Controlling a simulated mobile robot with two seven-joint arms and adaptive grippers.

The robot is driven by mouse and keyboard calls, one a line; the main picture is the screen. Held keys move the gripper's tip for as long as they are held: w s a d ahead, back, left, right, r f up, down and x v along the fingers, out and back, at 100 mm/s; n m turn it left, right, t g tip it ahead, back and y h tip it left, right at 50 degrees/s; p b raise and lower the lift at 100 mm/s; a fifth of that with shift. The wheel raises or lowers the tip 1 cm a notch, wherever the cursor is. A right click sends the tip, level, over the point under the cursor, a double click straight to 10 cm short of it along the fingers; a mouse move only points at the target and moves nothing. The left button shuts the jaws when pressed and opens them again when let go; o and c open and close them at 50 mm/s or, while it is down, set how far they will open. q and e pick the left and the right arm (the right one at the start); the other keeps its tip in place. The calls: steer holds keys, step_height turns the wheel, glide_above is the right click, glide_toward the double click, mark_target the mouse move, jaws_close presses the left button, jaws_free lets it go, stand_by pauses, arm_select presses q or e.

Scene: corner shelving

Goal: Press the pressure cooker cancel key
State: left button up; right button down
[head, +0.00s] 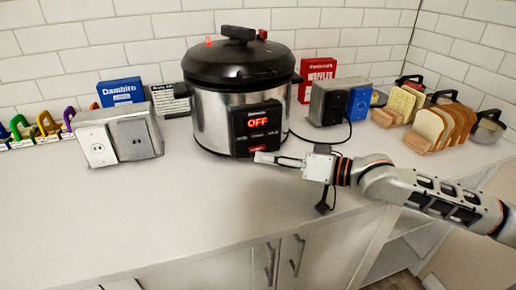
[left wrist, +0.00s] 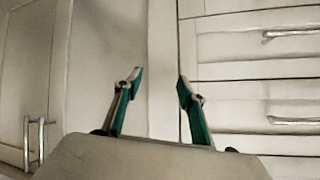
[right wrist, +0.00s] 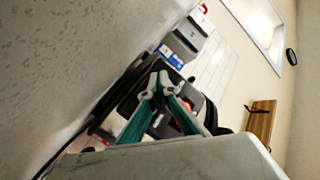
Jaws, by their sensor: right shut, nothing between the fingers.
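The pressure cooker (head: 216,118) stands upright at the back of the counter, with a black lid and a steel body. Its black front panel (head: 240,123) shows a red "OFF" display (head: 258,123). A small red label or key (head: 258,148) sits low on the panel; its text is too small to read. My right gripper (head: 264,158) is shut and empty, its tips at the panel's lower edge; I cannot tell whether they touch. In the right wrist view its fingertips (right wrist: 159,82) are together before dark shapes. My left gripper (left wrist: 158,80) is open and empty, facing cabinet fronts.
Grey outlet boxes (head: 145,137) stand left of the cooker, and another (head: 325,103) stands to the right. Bread slices in a rack (head: 440,128) are farther right. A dark cord crosses the counter right of the cooker. The front left counter (head: 150,210) is clear.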

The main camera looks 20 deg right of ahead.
steer(key=s+p, duration=0.3)
steer(key=shift+d+r, duration=0.1)
steer(key=shift+r, duration=0.15)
steer(key=shift+s+p, duration=0.6)
steer(key=shift+s, duration=0.2)
steer(key=shift+s+f, duration=0.15)
steer(key=shift+s, duration=0.05)
arm_select(q)
step_height(320, 180, up, 7)
steer(key=w, duration=0.2)
steer(key=shift+w+t, duration=0.15)
steer(key=shift+t, duration=0.25)
